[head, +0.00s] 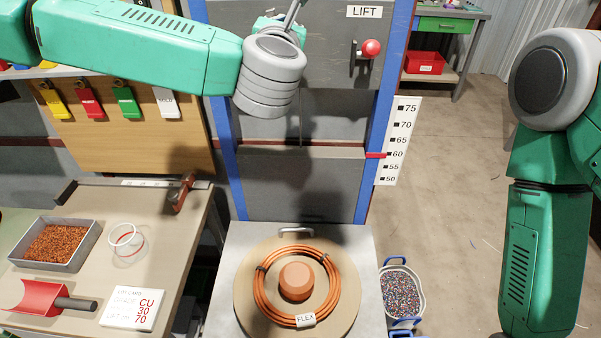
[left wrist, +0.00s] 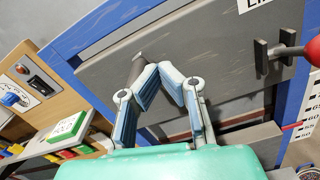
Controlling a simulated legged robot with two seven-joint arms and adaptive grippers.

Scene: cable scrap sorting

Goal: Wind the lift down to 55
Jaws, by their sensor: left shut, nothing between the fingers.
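The lift (head: 300,185) is a grey panel between blue posts, under a sign reading LIFT (head: 364,12). Its red pointer (head: 376,155) stands at about 60 on the white scale (head: 398,140), which runs from 75 down to 50. The red-knobbed handle (head: 371,48) is on the upper grey board, and it also shows in the left wrist view (left wrist: 312,50). My left gripper (left wrist: 158,72) is shut and empty in front of that board, left of the handle and apart from it. In the head view its fingers are mostly cut off at the top. My right gripper is out of view.
Below the lift, a copper coil (head: 340,285) tagged FLEX lies on a round wooden board. A bucket of granules (head: 402,292) stands on the floor at right. The left bench holds a tray of copper bits (head: 88,232), a red scoop (head: 40,298) and a card (head: 133,309).

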